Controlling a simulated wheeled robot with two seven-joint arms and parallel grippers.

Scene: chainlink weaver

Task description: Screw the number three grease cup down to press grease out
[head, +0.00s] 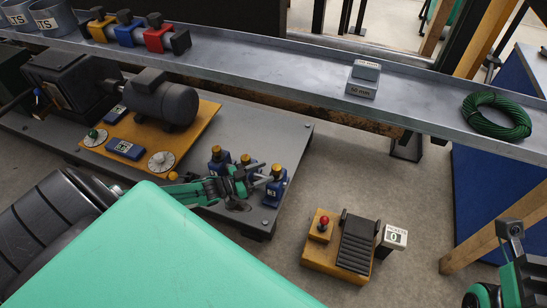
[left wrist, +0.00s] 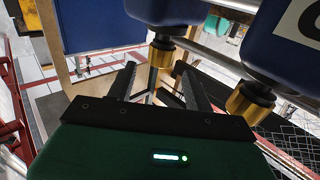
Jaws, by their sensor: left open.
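Several blue grease cups with brass caps stand at the right end of the grey machine plate. The rightmost blue cup (head: 272,192) has a white label that seems to read 3, and its brass cap (head: 277,170) is on top. My left gripper (head: 250,181) is beside it, in among the cups, and partly hides them. In the left wrist view my left gripper (left wrist: 158,82) is open, with a brass cap (left wrist: 161,55) close to its fingertips. Contact cannot be told. Another brass cap (left wrist: 250,101) is to the right. My right gripper (head: 513,232) is at the lower right edge, its fingers unclear.
A motor (head: 165,100) and dials sit on an orange board (head: 205,118). A metal shelf (head: 300,62) with valve blocks, a small box (head: 363,80) and a green coil (head: 496,115) runs behind. An orange pedal unit (head: 318,255) stands on the floor. Floor around it is clear.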

